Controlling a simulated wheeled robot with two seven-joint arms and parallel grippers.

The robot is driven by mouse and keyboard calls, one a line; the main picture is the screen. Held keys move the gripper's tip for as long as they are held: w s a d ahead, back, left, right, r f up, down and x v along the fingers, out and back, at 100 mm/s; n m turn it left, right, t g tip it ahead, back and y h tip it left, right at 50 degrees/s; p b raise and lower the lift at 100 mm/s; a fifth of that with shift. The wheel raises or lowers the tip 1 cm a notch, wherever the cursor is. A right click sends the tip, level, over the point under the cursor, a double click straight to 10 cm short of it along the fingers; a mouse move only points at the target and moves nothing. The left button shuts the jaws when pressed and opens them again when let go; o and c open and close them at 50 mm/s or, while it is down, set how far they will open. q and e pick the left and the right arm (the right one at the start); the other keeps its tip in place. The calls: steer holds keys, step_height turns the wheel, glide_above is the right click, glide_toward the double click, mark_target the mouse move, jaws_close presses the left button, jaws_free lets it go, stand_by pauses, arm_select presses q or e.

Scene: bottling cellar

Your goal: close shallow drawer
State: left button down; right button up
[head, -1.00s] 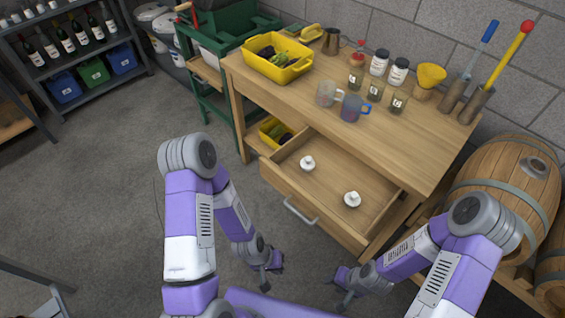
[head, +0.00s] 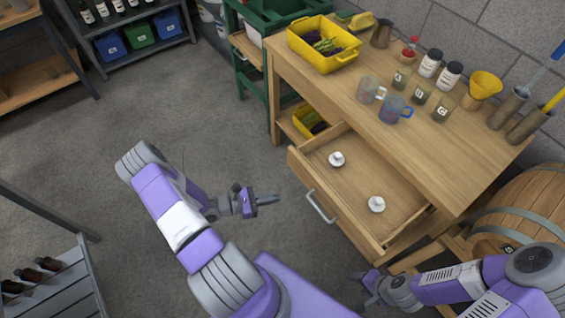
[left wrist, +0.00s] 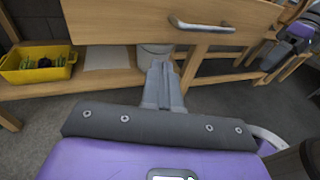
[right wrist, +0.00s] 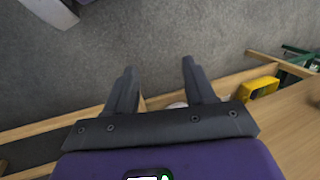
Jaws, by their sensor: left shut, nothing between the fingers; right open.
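The shallow drawer (head: 350,212) under the wooden workbench (head: 440,150) is pulled out. Two small white knobbed items, one toward the back (head: 337,159) and one toward the front right (head: 376,204), lie inside it. Its front has a metal bar handle (head: 321,207), also seen in the left wrist view (left wrist: 200,25). My left gripper (head: 274,199) is shut and empty, left of the drawer front and apart from it. In the left wrist view its closed fingers (left wrist: 164,70) point toward the drawer front, below the handle. My right gripper (head: 358,283) is open and empty, below the drawer's near right corner.
On the bench stand a yellow bin (head: 322,45), glass mugs (head: 394,109), jars (head: 450,74) and a yellow funnel (head: 485,86). Another yellow bin (head: 309,121) sits on the lower shelf. A barrel (head: 520,205) stands at right. Floor left of the drawer is clear.

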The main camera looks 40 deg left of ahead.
arm_select(q)
steer(key=a+r+n+t+y, duration=0.2)
steer(key=a+n+t+y, duration=0.2)
steer(key=a, duration=0.5)
steer(key=b, duration=0.3)
glide_toward(290, 159)
steer(key=x, duration=0.6)
steer(key=shift+w+f, duration=0.2)
steer(key=shift+w+d, duration=0.1)
steer(key=shift+w, duration=0.1)
steer(key=shift+w, duration=0.15)
